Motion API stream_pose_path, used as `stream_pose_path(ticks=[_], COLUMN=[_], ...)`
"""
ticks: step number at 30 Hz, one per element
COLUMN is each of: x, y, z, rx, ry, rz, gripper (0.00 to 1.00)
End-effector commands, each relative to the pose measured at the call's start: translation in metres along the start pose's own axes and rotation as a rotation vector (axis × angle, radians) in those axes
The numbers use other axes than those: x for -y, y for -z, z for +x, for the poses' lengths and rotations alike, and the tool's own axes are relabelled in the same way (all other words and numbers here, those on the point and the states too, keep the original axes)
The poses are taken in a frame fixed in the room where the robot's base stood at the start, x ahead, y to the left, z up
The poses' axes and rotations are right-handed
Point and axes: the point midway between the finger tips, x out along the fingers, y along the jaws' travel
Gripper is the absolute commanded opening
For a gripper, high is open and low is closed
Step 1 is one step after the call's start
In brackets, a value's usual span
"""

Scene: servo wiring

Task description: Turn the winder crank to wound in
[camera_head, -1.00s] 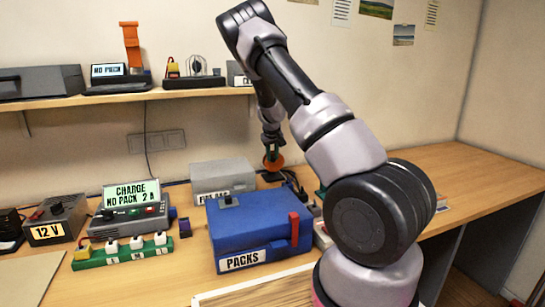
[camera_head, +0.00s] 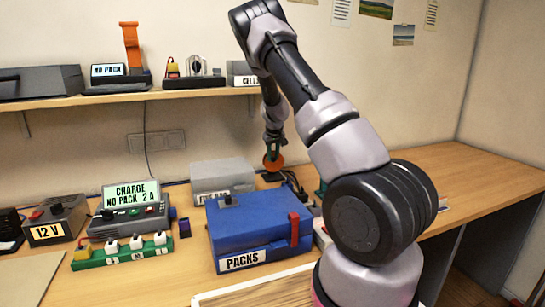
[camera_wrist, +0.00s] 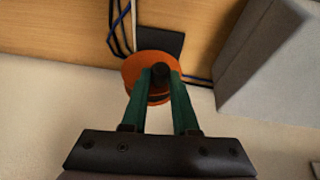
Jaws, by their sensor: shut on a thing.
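The winder (camera_head: 273,161) is an orange round disc at the back of the bench, behind the blue PACKS box. In the wrist view the orange disc (camera_wrist: 135,68) sits in front of a dark flat base (camera_wrist: 172,42), with a dark round crank knob (camera_wrist: 160,72) on it. My gripper (camera_wrist: 161,82) has green fingers and is shut on the dark knob, with one finger on either side of it. The fingertips overlap the disc, and the rest of the crank is hidden. In the head view my gripper (camera_head: 273,152) reaches down to the winder from above.
The blue PACKS box (camera_head: 250,225) stands in front of the winder. A grey box (camera_head: 223,172) stands to its left and also shows close by in the wrist view (camera_wrist: 270,55). Dark and blue cables (camera_wrist: 121,28) run beside the winder. The shelf (camera_head: 120,97) is above left.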

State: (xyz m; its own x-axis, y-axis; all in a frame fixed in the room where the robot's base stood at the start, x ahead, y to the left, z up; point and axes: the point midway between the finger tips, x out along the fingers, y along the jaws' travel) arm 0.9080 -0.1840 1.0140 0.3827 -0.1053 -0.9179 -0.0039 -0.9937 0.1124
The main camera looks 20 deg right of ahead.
Motion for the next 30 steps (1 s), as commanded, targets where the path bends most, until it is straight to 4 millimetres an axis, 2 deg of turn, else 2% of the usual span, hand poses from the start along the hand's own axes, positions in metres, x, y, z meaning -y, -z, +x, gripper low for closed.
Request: stream_pose_path(ticks=[15, 30], x=[-0.021, -0.027], y=[0.0, -0.001], z=[-0.001, 0.001], rx=[-0.002, 0.0], ry=[0.286, 0.469], rz=[0.125, 0.195], gripper=[0.0, 0.0])
